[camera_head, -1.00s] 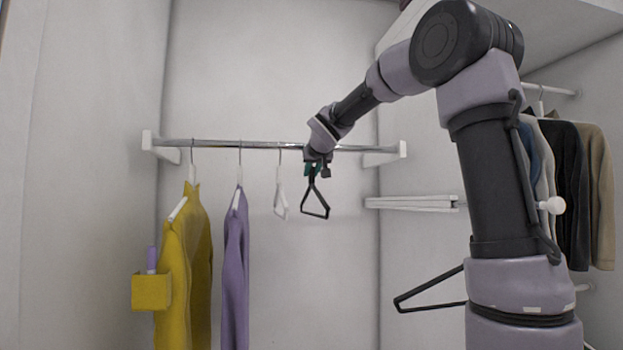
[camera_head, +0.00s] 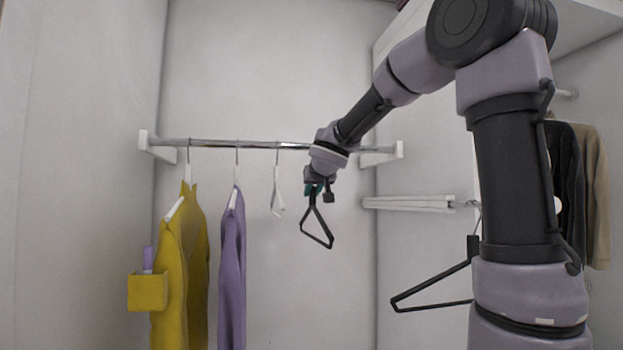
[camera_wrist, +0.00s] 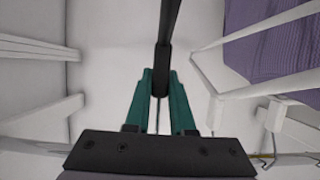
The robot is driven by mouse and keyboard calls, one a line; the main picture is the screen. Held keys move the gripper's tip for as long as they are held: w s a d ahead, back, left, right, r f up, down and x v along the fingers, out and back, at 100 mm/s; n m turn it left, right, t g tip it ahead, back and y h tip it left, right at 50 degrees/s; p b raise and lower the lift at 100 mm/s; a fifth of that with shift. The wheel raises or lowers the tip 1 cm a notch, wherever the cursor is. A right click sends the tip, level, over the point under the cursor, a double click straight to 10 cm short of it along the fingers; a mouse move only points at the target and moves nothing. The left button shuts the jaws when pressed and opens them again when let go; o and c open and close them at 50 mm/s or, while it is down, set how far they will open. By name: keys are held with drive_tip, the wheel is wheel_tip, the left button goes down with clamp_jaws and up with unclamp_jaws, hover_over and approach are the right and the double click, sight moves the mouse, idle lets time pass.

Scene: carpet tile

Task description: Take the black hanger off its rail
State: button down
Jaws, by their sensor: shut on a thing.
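The black hanger (camera_head: 318,226) hangs below my gripper (camera_head: 317,187) in the head view, clear of the rail and a little below and in front of it. My gripper's green fingers (camera_wrist: 160,108) are shut on the hanger's dark neck, which also shows in the wrist view (camera_wrist: 163,68). The metal rail (camera_head: 215,143) runs across the closet between two white brackets. My wrist hides part of its right end. The hanger's hook is hidden by my gripper in the head view.
A white hanger (camera_head: 277,195), a purple garment (camera_head: 232,270) and a yellow garment (camera_head: 185,265) hang on the rail to the left. Another black hanger (camera_head: 430,288) is at lower right, partly behind my arm. White slats (camera_head: 410,203) stick out on the right wall. Dark and tan jackets (camera_head: 595,195) hang far right.

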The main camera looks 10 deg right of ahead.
drive_tip(key=s, duration=1.6)
drive_tip(key=shift+f, duration=0.35)
drive_tip(key=shift+w, duration=0.1)
